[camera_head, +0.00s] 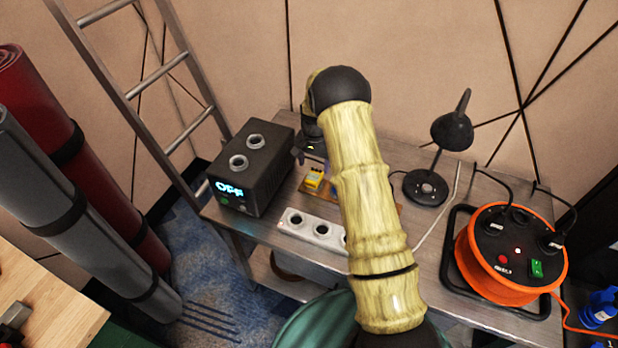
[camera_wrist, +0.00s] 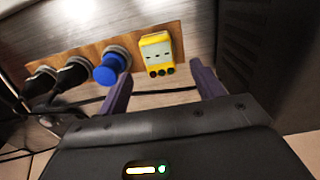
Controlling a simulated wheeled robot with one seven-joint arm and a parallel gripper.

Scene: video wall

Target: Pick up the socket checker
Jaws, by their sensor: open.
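The socket checker (camera_head: 314,179) is a small yellow block. In the wrist view the yellow checker (camera_wrist: 156,47) shows three dark slots and a row of small coloured lamps, and stands at one end of a wooden board (camera_wrist: 133,40). My gripper (camera_wrist: 162,82) is open and empty, its two purple fingers pointing at the checker. The checker appears between the fingers' lines, just beyond their tips; I see no contact. In the head view my gripper (camera_head: 313,158) is just behind the checker, and my arm hides part of the board.
A blue plug (camera_wrist: 110,68) and black plugs (camera_wrist: 73,76) share the board. A black box reading OFF (camera_head: 245,172) stands left of the checker. A white power strip (camera_head: 312,229) lies in front. A black lamp (camera_head: 428,187) and an orange cable reel (camera_head: 508,255) stand right.

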